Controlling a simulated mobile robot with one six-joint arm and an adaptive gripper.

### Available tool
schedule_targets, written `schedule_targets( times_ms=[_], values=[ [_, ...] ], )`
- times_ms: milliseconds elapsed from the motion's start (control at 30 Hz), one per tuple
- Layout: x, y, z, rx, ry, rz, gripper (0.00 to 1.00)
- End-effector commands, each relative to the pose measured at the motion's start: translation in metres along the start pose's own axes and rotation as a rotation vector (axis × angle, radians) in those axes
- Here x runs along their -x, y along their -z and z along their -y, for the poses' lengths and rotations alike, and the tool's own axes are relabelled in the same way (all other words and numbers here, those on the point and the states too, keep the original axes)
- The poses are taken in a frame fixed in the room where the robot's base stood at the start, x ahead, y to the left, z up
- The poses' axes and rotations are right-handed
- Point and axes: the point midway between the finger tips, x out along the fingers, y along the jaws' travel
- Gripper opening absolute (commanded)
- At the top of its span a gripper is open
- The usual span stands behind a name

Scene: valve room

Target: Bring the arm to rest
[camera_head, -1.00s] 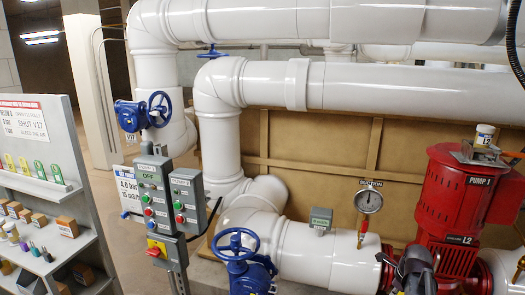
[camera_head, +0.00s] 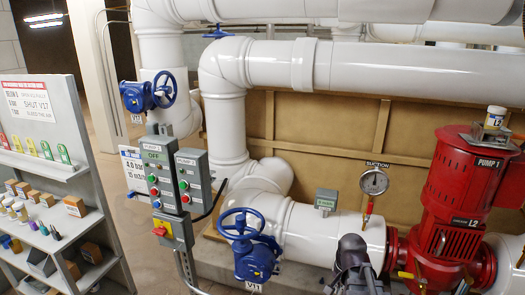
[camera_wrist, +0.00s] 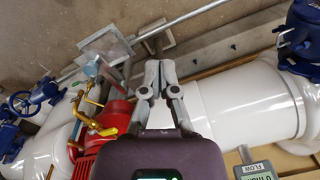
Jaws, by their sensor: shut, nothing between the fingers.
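My gripper (camera_wrist: 159,80) is in the middle of the wrist view, its two grey fingers drawn together at the tips with nothing held. In the head view a dark part of my arm (camera_head: 352,265) shows at the bottom edge, in front of the large white pipe and left of the red pump (camera_head: 460,200). The fingertips cannot be made out clearly there. The arm is raised rather than folded out of view, and most of it is hidden below the frame.
A blue handwheel valve (camera_head: 250,245) and a grey control box (camera_head: 160,172) stand left of my arm. A pressure gauge (camera_head: 374,182) rises behind it. A shelf (camera_head: 45,170) is at the far left. The wrist view shows brass taps (camera_wrist: 92,115) close left of my fingers.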

Motion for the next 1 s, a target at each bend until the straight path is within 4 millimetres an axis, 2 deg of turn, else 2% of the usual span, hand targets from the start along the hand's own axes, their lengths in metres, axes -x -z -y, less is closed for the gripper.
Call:
schedule_targets(
  times_ms=[33,200,400,600,1000],
  values=[
    [-0.002,-0.011,0.004,0.088,-0.007,0.003,0.0],
    [-0.005,-0.037,0.017,0.378,-0.028,0.015,0.0],
    [-0.007,-0.059,0.027,0.62,-0.045,0.028,0.0],
    [-0.008,-0.065,0.029,0.703,-0.05,0.033,0.0],
    [-0.008,-0.065,0.029,0.703,-0.05,0.033,0.0]
  ],
)
